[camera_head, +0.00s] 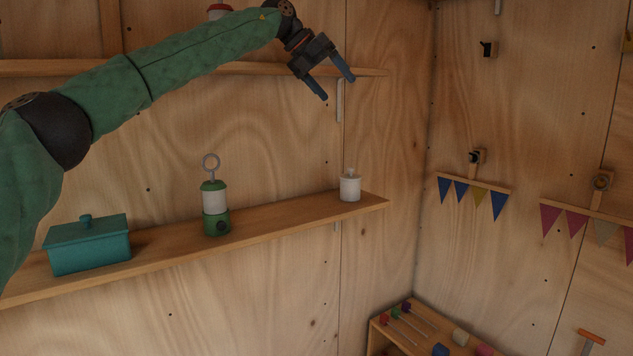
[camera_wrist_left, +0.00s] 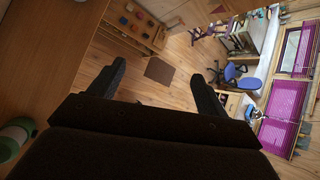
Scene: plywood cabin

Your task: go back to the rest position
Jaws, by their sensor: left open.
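My left gripper (camera_head: 333,86) is open and empty in the head view, raised at the right end of the upper shelf, its fingers pointing down. Its green arm comes in from the left and crosses in front of the upper shelf. In the left wrist view the two fingers (camera_wrist_left: 158,85) stand apart with nothing between them. My right gripper is not in view.
The upper shelf (camera_head: 370,72) is close to the gripper. Bunting (camera_head: 472,193) hangs on the right wall. A wooden rack (camera_head: 381,336) stands below.

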